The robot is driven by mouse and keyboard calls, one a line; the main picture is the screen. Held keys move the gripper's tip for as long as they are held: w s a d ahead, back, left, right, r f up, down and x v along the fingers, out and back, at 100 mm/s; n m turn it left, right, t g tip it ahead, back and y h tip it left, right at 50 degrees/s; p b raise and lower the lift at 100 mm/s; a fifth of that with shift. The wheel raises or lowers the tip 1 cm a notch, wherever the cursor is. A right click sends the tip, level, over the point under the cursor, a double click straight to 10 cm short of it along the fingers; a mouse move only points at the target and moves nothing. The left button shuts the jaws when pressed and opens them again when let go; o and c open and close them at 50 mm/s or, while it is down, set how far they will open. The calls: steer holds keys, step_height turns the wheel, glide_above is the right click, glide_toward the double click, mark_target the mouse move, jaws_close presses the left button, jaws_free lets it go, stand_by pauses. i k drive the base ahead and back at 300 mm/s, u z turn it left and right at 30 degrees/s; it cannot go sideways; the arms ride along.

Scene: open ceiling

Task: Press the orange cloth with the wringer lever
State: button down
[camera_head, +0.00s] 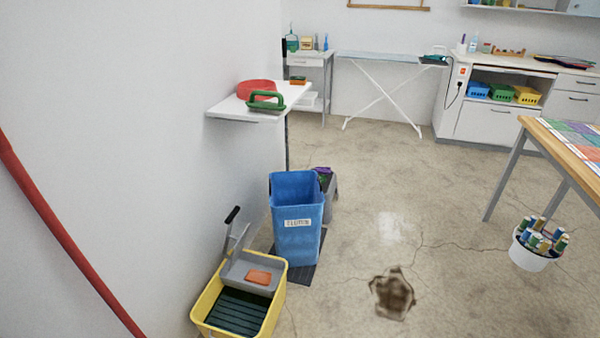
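The orange cloth (259,277) lies in the grey wringer tray (240,268) at the back of a yellow mop bucket (278,312) on the floor at the lower left. It looks flat. Dark green slats (238,308) show inside the front of the bucket. My gripper is not in view.
A blue bin (297,225) on a dark mat stands just behind the bucket, near the wall. A wall shelf (240,109) juts out above. A white pail of rolls (530,257) stands at right. The middle floor is otherwise clear.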

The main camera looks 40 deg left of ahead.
mark_target(239, 246)
steer(key=u, duration=0.2)
steer(key=i, duration=1.75)
steer(key=u, duration=1.3)
steer(key=i, duration=0.9)
steer(key=u, duration=1.5)
steer(key=i, duration=0.5)
steer(key=u, duration=0.3)
